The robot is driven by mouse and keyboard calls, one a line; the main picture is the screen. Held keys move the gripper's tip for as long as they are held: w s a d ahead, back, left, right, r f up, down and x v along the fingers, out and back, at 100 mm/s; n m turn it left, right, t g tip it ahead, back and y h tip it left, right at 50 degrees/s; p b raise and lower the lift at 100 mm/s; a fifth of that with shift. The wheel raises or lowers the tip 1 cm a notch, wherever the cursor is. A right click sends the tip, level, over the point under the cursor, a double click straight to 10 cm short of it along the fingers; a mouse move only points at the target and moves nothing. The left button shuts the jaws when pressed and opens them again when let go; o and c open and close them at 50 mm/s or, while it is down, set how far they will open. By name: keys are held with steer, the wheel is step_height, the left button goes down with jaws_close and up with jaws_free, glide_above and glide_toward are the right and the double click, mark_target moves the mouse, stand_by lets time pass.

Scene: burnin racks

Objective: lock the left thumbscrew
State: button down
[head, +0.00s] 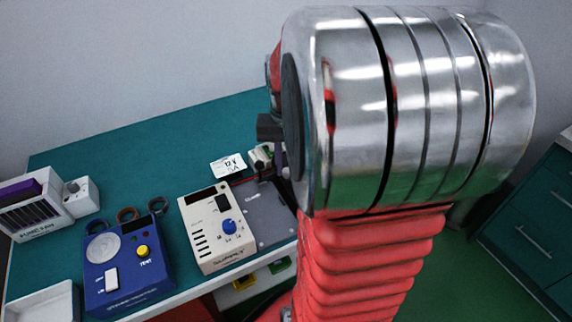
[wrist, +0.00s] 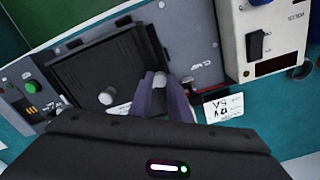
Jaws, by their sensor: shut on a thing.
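In the wrist view, a black module (wrist: 100,60) sits in a grey panel (wrist: 195,45), with two pale round thumbscrews along its edge. One thumbscrew (wrist: 159,79) is between the two purple-grey fingers of my gripper (wrist: 160,88), which is shut on it. This one is nearer the beige power supply, so it is the left thumbscrew as the head view lies. The other thumbscrew (wrist: 107,96) stands free to its left in the wrist view. Whether the held screw has turned cannot be told. In the head view my arm hides the module and most of the gripper.
The beige power supply (head: 210,238) stands left of the grey panel (head: 262,215). A 12 V 5 A label (head: 228,166) lies behind it. A blue device (head: 113,285) and a white-and-purple unit (head: 38,208) stand farther left. The teal bench (head: 160,150) is clear behind them.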

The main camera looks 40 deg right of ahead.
mark_target(286, 170)
steer(key=m, duration=0.3)
steer(key=shift+m, duration=0.3)
steer(key=m, duration=0.4)
stand_by(0.4)
steer(key=c, duration=1.7)
jaws_free()
steer(key=shift+o, duration=0.2)
steer(key=shift+r, duration=0.15)
step_height(286, 170, up, 14)
steer(key=shift+f, duration=0.25)
